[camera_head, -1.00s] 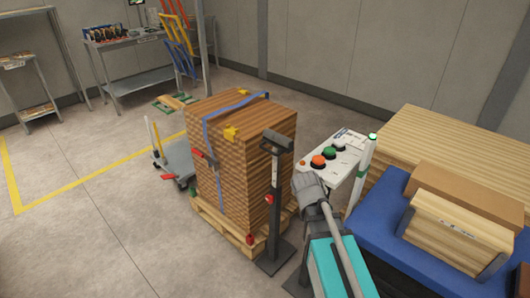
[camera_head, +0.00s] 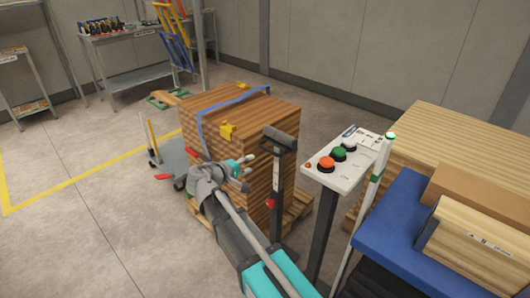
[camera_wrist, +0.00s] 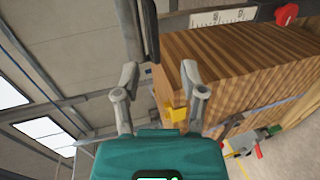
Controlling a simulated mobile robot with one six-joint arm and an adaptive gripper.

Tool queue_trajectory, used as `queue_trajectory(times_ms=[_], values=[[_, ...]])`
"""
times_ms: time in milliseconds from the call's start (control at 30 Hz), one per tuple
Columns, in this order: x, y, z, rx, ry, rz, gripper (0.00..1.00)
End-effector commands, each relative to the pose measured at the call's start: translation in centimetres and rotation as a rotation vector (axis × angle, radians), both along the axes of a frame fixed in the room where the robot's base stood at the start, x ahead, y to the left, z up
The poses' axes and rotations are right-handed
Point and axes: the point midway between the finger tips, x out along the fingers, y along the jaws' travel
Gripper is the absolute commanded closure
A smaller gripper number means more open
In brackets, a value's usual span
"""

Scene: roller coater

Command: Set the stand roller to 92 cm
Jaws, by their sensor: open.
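The stand roller is a dark upright post with a black roller (camera_head: 280,138) across its top and a red knob (camera_head: 270,203) lower on the post. In the wrist view the post lies sideways along the top edge, with a white ruled scale (camera_wrist: 215,17), the red knob (camera_wrist: 286,14) and the dark roller end (camera_wrist: 148,30). The scale's numbers are too small to read. My gripper (camera_head: 244,172) is open and empty, left of the post and in front of the wood stack. Its two fingers (camera_wrist: 160,75) are apart in the wrist view, touching nothing that I can see.
A strapped wood stack (camera_head: 215,130) stands on a pallet (camera_head: 296,204) behind the stand. A control panel (camera_head: 342,160) with orange, green and black buttons stands to the right. A blue-topped bench (camera_head: 400,215) with boards fills the right side. Open floor lies left.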

Motion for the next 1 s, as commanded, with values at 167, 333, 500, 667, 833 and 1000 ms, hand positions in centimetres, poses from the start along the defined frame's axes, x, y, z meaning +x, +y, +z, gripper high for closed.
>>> queue_trajectory(times_ms=[167, 333, 500, 667, 833, 1000], values=[[-0.2, 2.0, 0.5, -0.036, -0.029, 0.035, 0.46], [-0.4, 2.6, 0.6, -0.038, -0.031, 0.045, 0.46], [-0.6, 3.0, 0.6, -0.037, -0.031, 0.05, 0.46], [-0.5, 2.9, 0.5, -0.037, -0.031, 0.052, 0.46], [0.3, 2.3, 0.2, -0.036, -0.03, 0.05, 0.46], [1.7, 1.2, -0.2, -0.036, -0.03, 0.051, 0.46]])
